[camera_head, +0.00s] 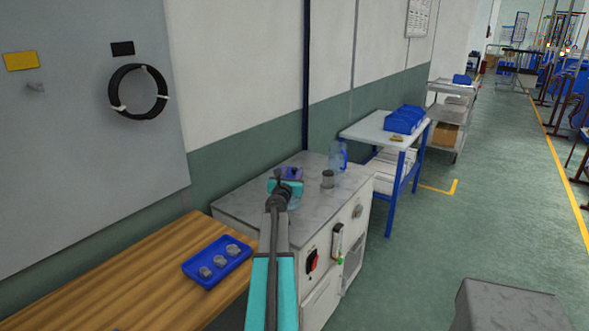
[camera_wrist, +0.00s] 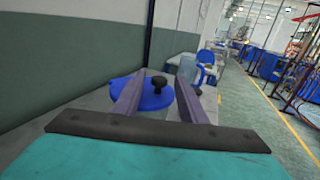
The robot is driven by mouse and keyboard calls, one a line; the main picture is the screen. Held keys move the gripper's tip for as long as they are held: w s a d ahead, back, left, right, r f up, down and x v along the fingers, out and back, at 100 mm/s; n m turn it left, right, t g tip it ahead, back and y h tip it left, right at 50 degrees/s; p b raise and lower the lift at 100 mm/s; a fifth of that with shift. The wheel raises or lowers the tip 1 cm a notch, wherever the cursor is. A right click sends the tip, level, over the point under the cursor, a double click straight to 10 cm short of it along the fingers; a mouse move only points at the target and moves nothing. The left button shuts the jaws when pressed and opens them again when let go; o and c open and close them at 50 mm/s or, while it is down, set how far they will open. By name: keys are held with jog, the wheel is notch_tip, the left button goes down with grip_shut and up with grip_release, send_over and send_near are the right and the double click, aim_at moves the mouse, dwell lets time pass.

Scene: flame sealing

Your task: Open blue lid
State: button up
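The blue lid (camera_wrist: 143,98) is a round disc with a black knob (camera_wrist: 158,83) in the wrist view. In the head view a bit of the blue lid (camera_head: 293,173) shows just past my gripper (camera_head: 285,181), on the grey-topped cabinet (camera_head: 240,205). In the wrist view my gripper (camera_wrist: 155,88) has its two fingers apart, with the knob in the gap between them. I see space between the knob and each finger. The fingers hide parts of the lid's sides. What lies under the lid is mostly hidden.
A clear blue jug (camera_head: 338,156) and a small grey cup (camera_head: 328,179) stand right of the lid. A blue tray (camera_head: 217,262) with grey pieces lies on the wooden bench (camera_head: 150,275). A blue-legged table (camera_head: 372,131) stands farther back. The wall runs close behind the cabinet.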

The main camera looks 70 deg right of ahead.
aim_at(294, 170)
jog(key=shift+w+d, duration=0.2)
jog(key=shift+d, duration=1.4)
jog(key=shift+r, duration=0.1)
grip_shut()
